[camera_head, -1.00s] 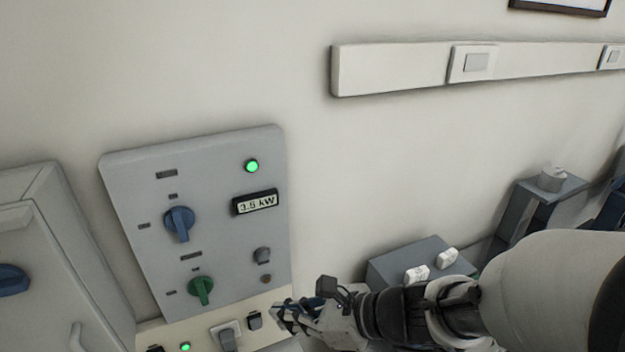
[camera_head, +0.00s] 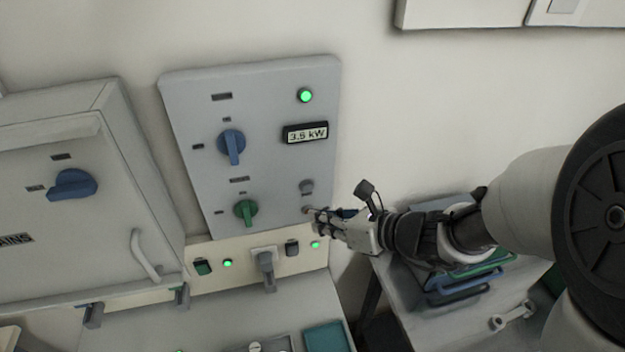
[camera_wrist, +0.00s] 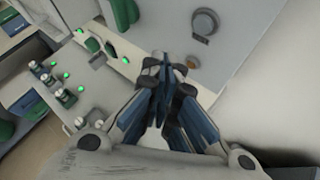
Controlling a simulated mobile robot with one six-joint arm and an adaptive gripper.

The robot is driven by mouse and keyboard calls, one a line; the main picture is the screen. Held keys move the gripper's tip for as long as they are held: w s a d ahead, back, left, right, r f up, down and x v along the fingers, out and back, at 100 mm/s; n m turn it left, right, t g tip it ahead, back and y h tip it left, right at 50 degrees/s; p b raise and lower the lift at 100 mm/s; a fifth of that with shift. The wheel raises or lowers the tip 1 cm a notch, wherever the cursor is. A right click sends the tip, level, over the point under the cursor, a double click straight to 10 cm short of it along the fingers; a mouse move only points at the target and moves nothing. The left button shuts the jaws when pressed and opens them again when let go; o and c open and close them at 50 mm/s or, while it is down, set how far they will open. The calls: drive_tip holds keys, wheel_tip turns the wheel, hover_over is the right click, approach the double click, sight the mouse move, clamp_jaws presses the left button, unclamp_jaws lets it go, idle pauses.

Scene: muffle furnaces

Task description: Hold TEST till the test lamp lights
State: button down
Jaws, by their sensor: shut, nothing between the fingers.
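The grey control panel (camera_head: 260,150) is on the wall, with a lit green lamp (camera_head: 305,96) at top right and a display (camera_head: 305,133) reading 3.5 kW. A grey round button (camera_head: 306,186) is at its lower right; it also shows in the wrist view (camera_wrist: 205,22). Beside it in the wrist view is a small brown disc (camera_wrist: 199,39), unlit. No label is legible, so I cannot tell which part is TEST. My gripper (camera_head: 312,212) is shut and empty, its tips just below the grey button in the head view. The tips cover the brown disc's area there.
A blue knob (camera_head: 232,146) and a green knob (camera_head: 246,210) are on the panel's left. A strip below has a grey plug (camera_head: 265,262) and lit green lamps (camera_head: 227,262). A cabinet (camera_head: 90,180) stands left. Bare wall lies right of the panel.

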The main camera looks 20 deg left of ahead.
drive_tip(key=shift+w+a, duration=0.6)
drive_tip(key=shift+w, duration=0.35)
drive_tip(key=shift+w+a, duration=0.6)
drive_tip(key=shift+w, duration=0.35)
drive_tip(key=shift+w+a, duration=0.2)
drive_tip(key=shift+w, duration=0.15)
drive_tip(key=shift+w+a+p, duration=0.25)
drive_tip(key=shift+w+p, duration=0.05)
drive_tip(key=shift+w, duration=0.1)
idle(0.7)
idle(0.3)
drive_tip(key=shift+s+d, duration=0.45)
drive_tip(key=shift+s, duration=0.35)
drive_tip(key=shift+s+d+b, duration=0.2)
drive_tip(key=shift+s+d, duration=0.25)
drive_tip(key=shift+s, duration=0.25)
drive_tip(key=shift+s+d+b, duration=0.25)
drive_tip(key=shift+s+d, duration=0.2)
drive_tip(key=shift+s, duration=0.3)
drive_tip(key=shift+s+d+b, duration=0.2)
drive_tip(key=shift+s+d, duration=0.25)
drive_tip(key=shift+s, duration=0.25)
